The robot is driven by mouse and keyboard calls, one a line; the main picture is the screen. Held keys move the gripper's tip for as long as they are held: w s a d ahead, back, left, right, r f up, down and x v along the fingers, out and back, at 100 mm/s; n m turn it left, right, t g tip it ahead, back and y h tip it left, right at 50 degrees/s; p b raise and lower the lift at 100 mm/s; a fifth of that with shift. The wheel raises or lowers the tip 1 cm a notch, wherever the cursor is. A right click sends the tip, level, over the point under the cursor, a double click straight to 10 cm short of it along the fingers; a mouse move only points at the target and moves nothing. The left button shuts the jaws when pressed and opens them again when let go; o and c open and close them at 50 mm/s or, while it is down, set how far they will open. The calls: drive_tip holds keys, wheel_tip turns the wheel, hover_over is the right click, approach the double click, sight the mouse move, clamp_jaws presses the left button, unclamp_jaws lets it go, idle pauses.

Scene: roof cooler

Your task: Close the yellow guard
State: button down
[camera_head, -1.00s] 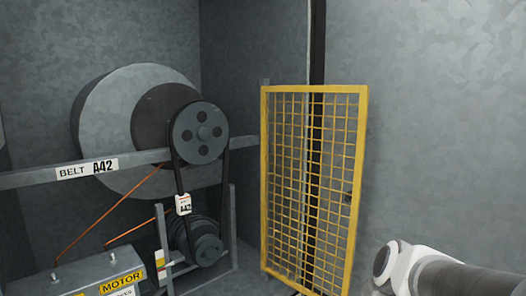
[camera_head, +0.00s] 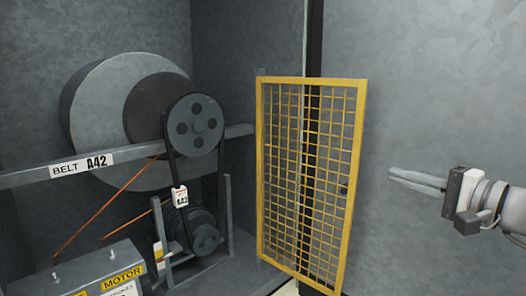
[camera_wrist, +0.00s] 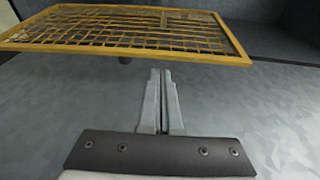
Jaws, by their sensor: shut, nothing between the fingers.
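The yellow guard (camera_head: 348,200) is a mesh panel in a yellow frame. It stands swung open to the right of the belt drive, with its hinge side at the left on a grey post. My gripper (camera_head: 392,177) is to the right of the guard, fingers pointing left, shut and empty, apart from the guard. In the wrist view the guard (camera_wrist: 120,47) spans the top, beyond the shut fingertips (camera_wrist: 160,72).
The belt (camera_head: 168,160) runs over an upper pulley (camera_head: 195,126) and a lower pulley (camera_head: 205,239), uncovered. A grey rail labelled BELT A42 (camera_head: 82,165) crosses in front of the big wheel. A motor box (camera_head: 100,272) stands at lower left. Grey wall is behind my gripper.

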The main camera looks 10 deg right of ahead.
drive_tip(key=shift+t, duration=0.4)
drive_tip(key=x, duration=0.3)
drive_tip(key=d+r+p+x, duration=0.1)
drive_tip(key=x, duration=0.2)
drive_tip(key=p+x, duration=0.1)
drive_tip(key=x, duration=0.2)
drive_tip(key=shift+w+d+r, duration=0.15)
drive_tip(key=shift+w+r, duration=0.05)
drive_tip(key=shift+w, duration=0.25)
drive_tip(key=shift+s, duration=0.1)
